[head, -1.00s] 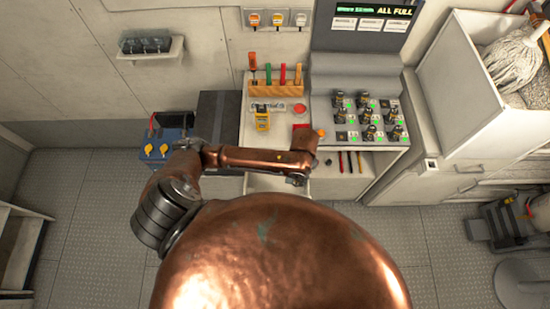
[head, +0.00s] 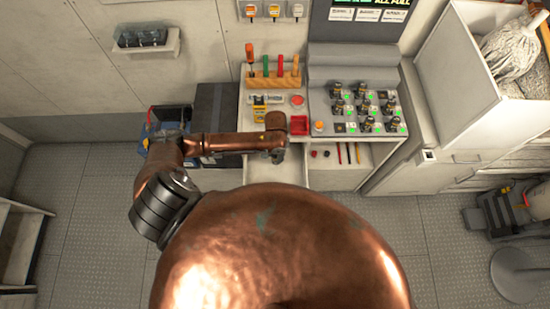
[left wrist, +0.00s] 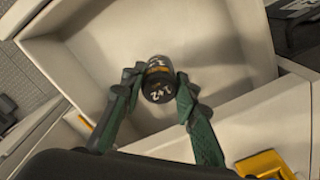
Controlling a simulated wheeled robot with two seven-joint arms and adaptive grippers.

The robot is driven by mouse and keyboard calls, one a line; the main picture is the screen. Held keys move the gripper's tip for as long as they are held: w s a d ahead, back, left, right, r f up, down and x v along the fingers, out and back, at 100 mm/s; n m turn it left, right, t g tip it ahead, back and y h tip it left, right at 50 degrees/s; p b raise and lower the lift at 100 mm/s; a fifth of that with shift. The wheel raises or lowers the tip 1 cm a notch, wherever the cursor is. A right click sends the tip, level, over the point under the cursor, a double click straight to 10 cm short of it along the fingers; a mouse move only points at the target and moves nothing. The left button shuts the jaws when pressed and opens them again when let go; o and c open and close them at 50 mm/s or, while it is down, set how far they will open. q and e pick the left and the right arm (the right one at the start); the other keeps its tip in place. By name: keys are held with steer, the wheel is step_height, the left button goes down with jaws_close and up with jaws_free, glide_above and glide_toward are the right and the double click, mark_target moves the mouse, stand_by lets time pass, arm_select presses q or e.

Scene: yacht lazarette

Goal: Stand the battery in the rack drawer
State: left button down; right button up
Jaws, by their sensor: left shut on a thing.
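The battery (left wrist: 158,82) is a small dark cylinder with a yellow-orange band and white markings. In the left wrist view my left gripper (left wrist: 160,92) is shut on it, one green-backed finger on each side. The battery is over the pale open drawer (left wrist: 225,55), whose visible floor is bare. I cannot tell whether the battery touches the floor. In the head view the drawer (head: 262,170) shows only in part at the counter's front, below my copper left arm; the battery is hidden there. My right gripper is not in view.
A charger panel (head: 366,110) with several dark batteries and green lights stands right of the drawer. A red tray (head: 299,125), a yellow meter (head: 260,108) and a tool block (head: 274,82) sit on the counter. A blue box (head: 158,122) stands left.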

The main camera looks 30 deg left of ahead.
mark_target(275, 159)
arm_select(q)
steer(key=f, duration=0.3)
steer(key=shift+w+a+f, duration=0.1)
steer(key=shift+a+f, duration=0.2)
steer(key=c, duration=1.5)
jaws_free()
steer(key=shift+f, duration=0.1)
step_height(275, 159, up, 12)
steer(key=shift+r+p, duration=0.15)
steer(key=shift+p, duration=0.15)
